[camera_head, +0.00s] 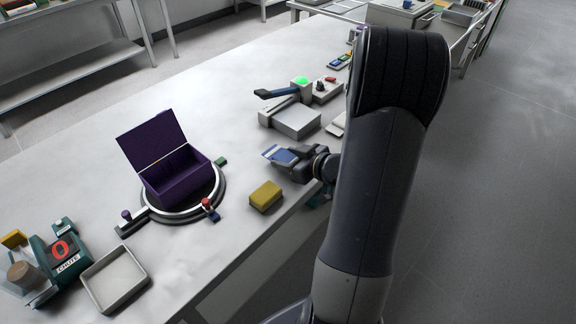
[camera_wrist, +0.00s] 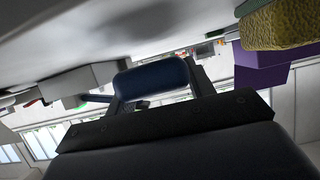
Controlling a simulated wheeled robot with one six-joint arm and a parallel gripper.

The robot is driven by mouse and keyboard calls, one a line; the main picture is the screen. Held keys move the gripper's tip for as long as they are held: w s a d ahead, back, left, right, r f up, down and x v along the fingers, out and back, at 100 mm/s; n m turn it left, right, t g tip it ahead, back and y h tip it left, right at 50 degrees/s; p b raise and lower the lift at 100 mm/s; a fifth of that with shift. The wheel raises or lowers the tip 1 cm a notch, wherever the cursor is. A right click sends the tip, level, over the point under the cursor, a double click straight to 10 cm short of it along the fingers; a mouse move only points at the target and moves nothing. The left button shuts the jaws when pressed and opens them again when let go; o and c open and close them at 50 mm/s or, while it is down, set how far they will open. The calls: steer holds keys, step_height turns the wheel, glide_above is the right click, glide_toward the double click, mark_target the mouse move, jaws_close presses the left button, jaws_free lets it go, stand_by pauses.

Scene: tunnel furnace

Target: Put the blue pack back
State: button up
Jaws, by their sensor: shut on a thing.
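My gripper (camera_head: 292,158) is over the right part of the workbench, shut on the blue pack (camera_head: 277,154), which shows a blue face with a pale stripe in the head view. In the wrist view the blue pack (camera_wrist: 153,78) sits between the fingers. My gripper is right of the open purple box (camera_head: 180,180) and beside the grey tray-like device (camera_head: 296,120). How high the pack is above the bench cannot be told exactly.
The purple box stands on a round turntable (camera_head: 217,203) with its lid up. A yellow sponge-like block (camera_head: 266,196) lies near the bench's front edge. A shallow empty tray (camera_head: 114,279) and a green chute device (camera_head: 58,262) stand at left. The bench's back left is clear.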

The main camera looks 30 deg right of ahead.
steer(key=shift+f, duration=1.05)
steer(key=shift+f, duration=0.1)
steer(key=o, duration=1.1)
steer(key=shift+r, duration=0.2)
steer(key=p+v, duration=0.1)
steer(key=v, duration=1.1)
